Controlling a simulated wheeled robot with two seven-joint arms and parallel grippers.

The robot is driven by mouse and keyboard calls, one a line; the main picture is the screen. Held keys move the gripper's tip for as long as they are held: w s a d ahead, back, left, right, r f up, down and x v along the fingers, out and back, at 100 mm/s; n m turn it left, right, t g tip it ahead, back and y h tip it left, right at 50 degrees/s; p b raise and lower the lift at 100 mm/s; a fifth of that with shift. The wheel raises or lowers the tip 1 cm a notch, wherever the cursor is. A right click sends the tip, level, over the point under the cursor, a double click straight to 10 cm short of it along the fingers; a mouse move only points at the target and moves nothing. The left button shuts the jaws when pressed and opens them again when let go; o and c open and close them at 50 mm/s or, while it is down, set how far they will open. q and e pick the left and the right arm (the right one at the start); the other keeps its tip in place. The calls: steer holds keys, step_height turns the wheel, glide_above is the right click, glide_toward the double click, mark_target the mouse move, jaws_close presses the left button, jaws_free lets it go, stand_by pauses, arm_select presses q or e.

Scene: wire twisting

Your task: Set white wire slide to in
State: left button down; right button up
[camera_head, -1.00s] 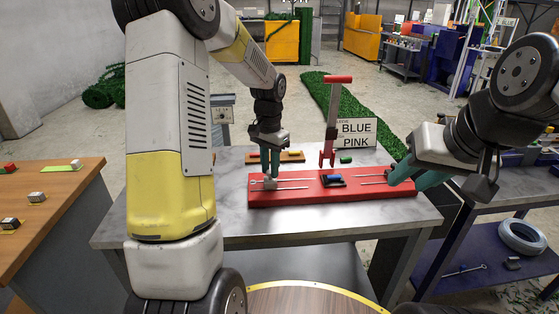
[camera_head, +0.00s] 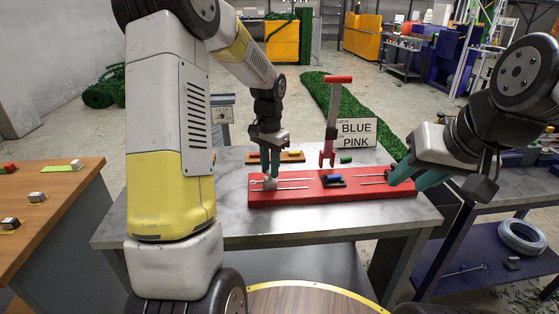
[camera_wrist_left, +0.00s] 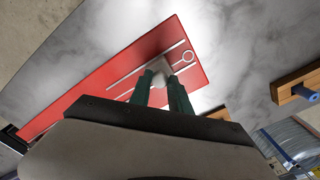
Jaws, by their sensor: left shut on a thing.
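A red board (camera_head: 300,198) lies on the grey metal table, with thin pale wires along it.
A blue cylinder on a dark base (camera_head: 333,180) sits mid-board. Behind stand a red upright tool (camera_head: 331,125), a small green cylinder (camera_head: 346,160), an orange strip (camera_head: 290,156) and a BLUE/PINK sign (camera_head: 356,132). The table front (camera_head: 330,222) is clear.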

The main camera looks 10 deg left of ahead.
arm_select(q)
steer(key=shift+w+d+r, duration=0.1)
steer(key=shift+w+d, duration=0.15)
steer(key=shift+d, duration=0.65)
steer(key=shift+w+d+f, duration=0.1)
steer(key=shift+w+d, duration=0.2)
steer(key=shift+d, duration=0.55)
steer(key=shift+w+d+r, duration=0.1)
steer(key=shift+w+d, duration=0.15)
steer(key=shift+d, duration=0.65)
steer(key=c, duration=1.2)
jaws_free()
steer(key=shift+d, duration=0.1)
steer(key=shift+r, duration=0.5)
step_height(320, 180, up, 7)
steer(key=shift+f, duration=0.15)
